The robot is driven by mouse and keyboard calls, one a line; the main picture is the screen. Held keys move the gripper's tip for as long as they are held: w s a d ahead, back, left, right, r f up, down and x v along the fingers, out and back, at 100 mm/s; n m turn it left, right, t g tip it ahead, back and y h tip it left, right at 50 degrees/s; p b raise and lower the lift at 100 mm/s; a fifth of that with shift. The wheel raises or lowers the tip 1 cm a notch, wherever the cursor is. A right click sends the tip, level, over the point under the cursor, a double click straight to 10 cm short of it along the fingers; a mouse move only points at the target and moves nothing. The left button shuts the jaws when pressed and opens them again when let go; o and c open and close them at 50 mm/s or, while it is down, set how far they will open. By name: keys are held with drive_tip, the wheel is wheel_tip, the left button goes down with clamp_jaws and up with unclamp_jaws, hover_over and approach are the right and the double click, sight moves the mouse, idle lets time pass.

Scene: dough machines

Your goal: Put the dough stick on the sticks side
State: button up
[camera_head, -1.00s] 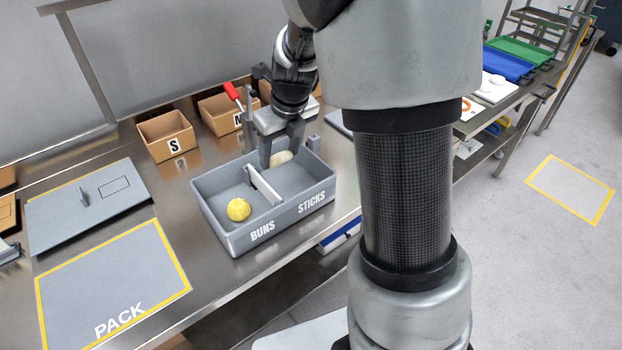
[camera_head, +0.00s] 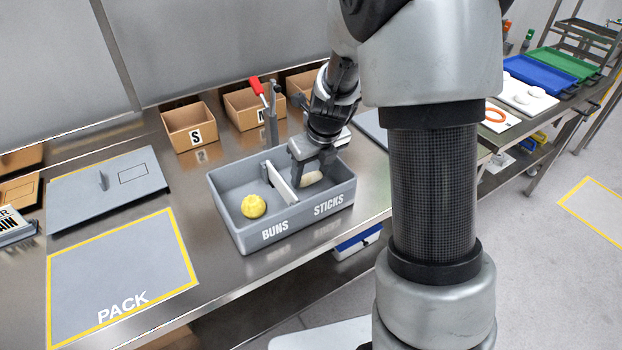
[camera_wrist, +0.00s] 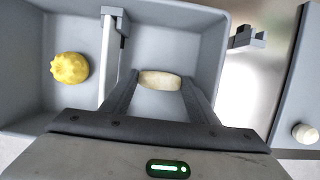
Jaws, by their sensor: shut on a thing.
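A pale dough stick (camera_wrist: 160,80) is held between the fingers of my gripper (camera_head: 312,172). In the head view the dough stick (camera_head: 311,180) is partly hidden by the fingers. It is inside the sticks compartment of the grey divided bin (camera_head: 240,232), right of the white divider (camera_head: 279,187). I cannot tell whether it touches the bin floor. A yellow bun (camera_head: 254,206) lies in the buns compartment. It also shows at the left of the wrist view (camera_wrist: 70,68).
Cardboard boxes (camera_head: 190,128) stand behind the bin, near a red-handled lever (camera_head: 257,87). A grey lid-like panel (camera_head: 105,185) and the yellow-edged PACK area (camera_head: 125,265) are left of the bin. The bin's walls and divider stand close around my gripper.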

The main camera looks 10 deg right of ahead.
drive_tip(key=shift+f, duration=0.7)
drive_tip(key=shift+f, duration=0.15)
drive_tip(key=o, duration=1)
drive_tip(key=shift+o, duration=0.2)
